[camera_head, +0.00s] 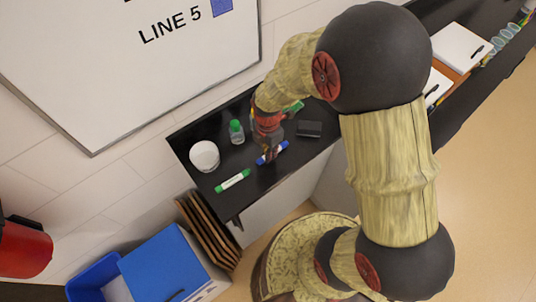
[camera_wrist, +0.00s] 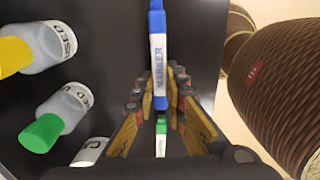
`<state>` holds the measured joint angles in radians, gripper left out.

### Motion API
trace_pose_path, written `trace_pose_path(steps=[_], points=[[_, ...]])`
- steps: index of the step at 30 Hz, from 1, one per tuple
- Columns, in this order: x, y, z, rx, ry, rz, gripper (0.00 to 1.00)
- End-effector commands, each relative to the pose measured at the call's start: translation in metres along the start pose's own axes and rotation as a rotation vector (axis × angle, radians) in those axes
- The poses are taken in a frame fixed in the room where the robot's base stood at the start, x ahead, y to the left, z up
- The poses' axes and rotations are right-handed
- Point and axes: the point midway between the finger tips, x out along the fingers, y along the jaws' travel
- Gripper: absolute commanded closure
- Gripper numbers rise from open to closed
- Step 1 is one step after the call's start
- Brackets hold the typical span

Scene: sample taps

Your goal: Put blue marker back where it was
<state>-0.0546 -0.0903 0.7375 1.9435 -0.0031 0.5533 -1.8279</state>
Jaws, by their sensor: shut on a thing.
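The blue marker (camera_head: 283,146) is at my gripper (camera_head: 269,151), over the front part of the black shelf (camera_head: 268,184). In the wrist view, the blue marker (camera_wrist: 158,48) has a white band lettered MARKER and runs between the fingers of my gripper (camera_wrist: 160,92), which is shut on it. I cannot tell whether the marker touches the shelf. A green marker (camera_head: 233,181) lies on the shelf to the left of my gripper. It also shows in the wrist view (camera_wrist: 161,140), partly hidden below the blue one.
A white cup (camera_head: 204,157), a green-capped bottle (camera_head: 236,132) and a dark block (camera_head: 309,129) stand near my gripper. The wrist view shows a yellow-capped bottle (camera_wrist: 38,48). A whiteboard (camera_head: 120,60) hangs behind. Bare shelf shows between the green marker and my gripper.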

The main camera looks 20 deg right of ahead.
Motion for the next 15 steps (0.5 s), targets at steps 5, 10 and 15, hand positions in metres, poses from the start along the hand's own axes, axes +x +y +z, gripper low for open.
trace_pose_path(steps=[5, 10, 15], points=[[0.0139, 0.0001, -0.0001, 0.0, 0.0, 0.001, 1.0], [0.0132, 0.0, -0.0002, 0.0, 0.0, 0.001, 1.0], [0.0168, -0.0001, -0.0002, 0.0, 0.0, 0.001, 0.86]])
